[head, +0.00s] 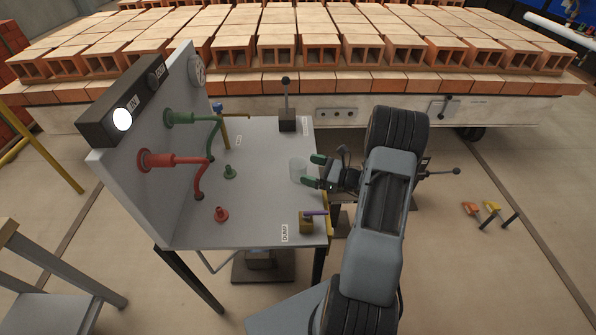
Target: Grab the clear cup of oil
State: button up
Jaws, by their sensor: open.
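A clear cup (297,168) stands upright on the grey table top (262,150), near its middle right. It is see-through and small, and I cannot tell how much oil is in it. My gripper (314,171) has green fingertips and comes in from the right. It is open, with its fingertips at or just beside the cup's right side. I cannot tell whether they touch the cup.
Red (172,160) and green (188,118) pipes stick out from the upright panel (165,190) at the left. A black-knobbed lever (286,105) stands at the back. A brass block with a purple handle (309,221) sits at the front right. Hollow bricks (290,50) fill the background.

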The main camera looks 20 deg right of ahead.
aim_at(291, 164)
jog(key=shift+p+x, duration=0.4)
jog(key=shift+x, duration=2.45)
jog(key=c, duration=1)
